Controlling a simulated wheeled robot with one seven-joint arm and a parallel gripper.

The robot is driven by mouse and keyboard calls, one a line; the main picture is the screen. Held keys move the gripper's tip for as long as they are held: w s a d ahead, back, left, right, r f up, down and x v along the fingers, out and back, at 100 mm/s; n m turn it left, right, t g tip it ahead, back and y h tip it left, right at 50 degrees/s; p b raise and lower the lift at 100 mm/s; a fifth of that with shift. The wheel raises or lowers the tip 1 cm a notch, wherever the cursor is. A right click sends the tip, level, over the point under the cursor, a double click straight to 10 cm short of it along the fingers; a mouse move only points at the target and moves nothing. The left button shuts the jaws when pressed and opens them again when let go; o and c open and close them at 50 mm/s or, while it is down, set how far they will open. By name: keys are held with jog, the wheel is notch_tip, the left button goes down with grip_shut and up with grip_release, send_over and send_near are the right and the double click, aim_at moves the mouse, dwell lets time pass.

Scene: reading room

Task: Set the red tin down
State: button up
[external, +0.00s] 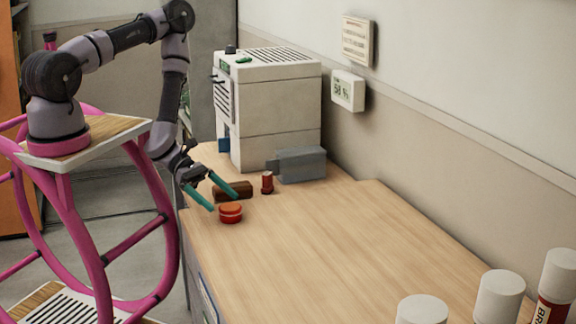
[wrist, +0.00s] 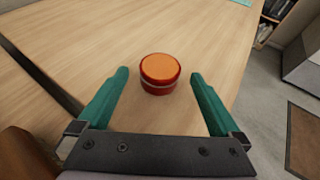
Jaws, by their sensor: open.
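The red tin (external: 230,213) is a short round tin with an orange-red lid. It stands upright on the wooden table (external: 320,245) near its left edge. In the wrist view the red tin (wrist: 160,74) sits just beyond and between the two green fingertips, with a gap on each side. My gripper (external: 224,198) is open, its green fingers low over the table and apart from the tin. The gripper also shows in the wrist view (wrist: 158,75).
A brown block (external: 233,190) lies right behind my fingers. A small red spool-like item (external: 267,182) and a grey box-like device (external: 300,165) stand behind it. A white machine (external: 268,110) stands at the back. White-capped tubes (external: 498,295) stand front right. The table's middle is clear.

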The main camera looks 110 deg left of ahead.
notch_tip(320, 180, up, 7)
jog(key=shift+w+f, duration=0.1)
jog(key=shift+w, duration=0.05)
notch_tip(320, 180, up, 22)
jog(key=w+d+f+m+g+y, duration=0.15)
jog(key=m+g+y, duration=0.5)
jog(key=m, duration=1.75)
jog(key=s+d+r+m, duration=0.6)
jog(key=s+d+r, duration=0.1)
jog(key=r, duration=0.3)
jog(key=s+d+r+m+h, duration=0.1)
jog(key=s+d+r+m, duration=0.5)
jog(key=r, duration=0.4)
jog(key=shift+s+d+r+m+t, duration=0.2)
jog(key=shift+s+d+m+t, duration=0.15)
jog(key=shift+s+m, duration=0.3)
jog(key=shift+w+h, duration=0.1)
jog(key=shift+h, duration=0.15)
